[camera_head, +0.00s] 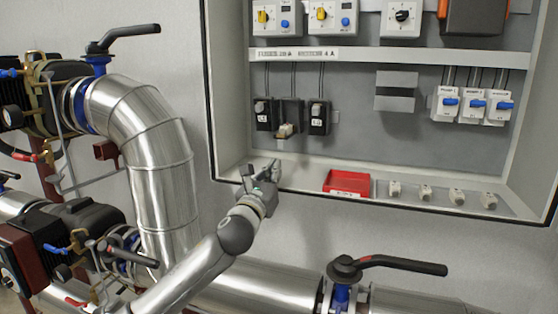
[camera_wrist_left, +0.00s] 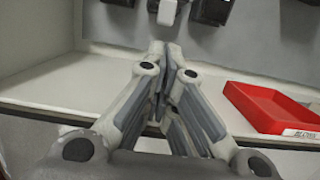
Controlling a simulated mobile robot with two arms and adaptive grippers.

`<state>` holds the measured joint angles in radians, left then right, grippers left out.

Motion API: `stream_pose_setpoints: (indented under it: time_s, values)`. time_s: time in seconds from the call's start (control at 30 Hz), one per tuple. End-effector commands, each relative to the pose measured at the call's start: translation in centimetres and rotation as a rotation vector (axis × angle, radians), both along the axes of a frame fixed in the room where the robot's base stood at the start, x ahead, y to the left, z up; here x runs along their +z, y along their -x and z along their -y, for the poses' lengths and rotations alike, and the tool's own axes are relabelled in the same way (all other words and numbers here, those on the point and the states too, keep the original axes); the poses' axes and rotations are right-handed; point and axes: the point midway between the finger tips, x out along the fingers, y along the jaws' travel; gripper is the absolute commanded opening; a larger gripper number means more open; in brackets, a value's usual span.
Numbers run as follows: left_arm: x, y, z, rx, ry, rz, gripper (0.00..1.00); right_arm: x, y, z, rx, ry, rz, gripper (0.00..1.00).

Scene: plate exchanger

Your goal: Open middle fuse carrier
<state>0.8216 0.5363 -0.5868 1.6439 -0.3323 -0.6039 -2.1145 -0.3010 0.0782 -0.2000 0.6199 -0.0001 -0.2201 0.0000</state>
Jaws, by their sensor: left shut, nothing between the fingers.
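Three black fuse carriers hang in a row inside the cabinet in the head view. The middle fuse carrier (camera_head: 289,112) differs from its neighbours: a pale, whitish part (camera_head: 286,130) sticks out low at its front, so it looks swung open. The left carrier (camera_head: 263,114) and right carrier (camera_head: 318,118) look closed and upright. My left gripper (camera_head: 262,174) is shut and empty, below the middle carrier near the cabinet's lower edge. In the left wrist view its fingertips (camera_wrist_left: 166,50) meet just below the pale part (camera_wrist_left: 167,10), apart from it. My right gripper is not in view.
A red tray (camera_head: 348,183) stands on the cabinet's bottom ledge, right of my left gripper. Several small pale fuses (camera_head: 425,192) stand further right. Blue-handled switches (camera_head: 473,103) sit at the right. Large silver pipes (camera_head: 160,160) and a black-handled valve (camera_head: 345,270) are outside the cabinet.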

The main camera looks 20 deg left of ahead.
Motion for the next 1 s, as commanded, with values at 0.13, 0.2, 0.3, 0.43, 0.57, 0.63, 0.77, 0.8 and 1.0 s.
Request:
stream_pose_setpoints:
  time_s: [0.13,0.2,0.3,0.43,0.57,0.63,0.77,0.8,1.0]
  values:
    - [0.6,-1.9,0.1,0.001,0.003,-0.001,0.00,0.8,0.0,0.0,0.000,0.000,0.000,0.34]
    - [0.8,-2.6,0.1,0.001,0.003,0.001,0.00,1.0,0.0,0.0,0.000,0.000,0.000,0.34]
    - [0.8,-3.3,0.1,0.000,0.003,0.000,0.00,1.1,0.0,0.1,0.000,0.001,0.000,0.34]
    - [0.9,-3.8,0.1,0.001,0.001,0.000,0.00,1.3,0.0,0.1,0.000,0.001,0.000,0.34]
    - [0.8,-4.0,0.1,0.001,0.001,0.000,0.00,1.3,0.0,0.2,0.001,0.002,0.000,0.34]
    - [0.8,-4.0,0.1,0.001,0.001,0.000,0.00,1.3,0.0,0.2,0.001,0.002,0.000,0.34]
    - [0.8,-3.9,0.1,0.001,0.001,0.000,0.00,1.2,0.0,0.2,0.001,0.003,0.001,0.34]
    - [0.8,-3.9,0.1,0.001,0.001,0.000,0.00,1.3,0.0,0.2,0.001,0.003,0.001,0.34]
    - [2.1,-3.5,0.1,0.000,-0.002,0.000,0.00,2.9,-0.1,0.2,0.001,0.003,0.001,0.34]
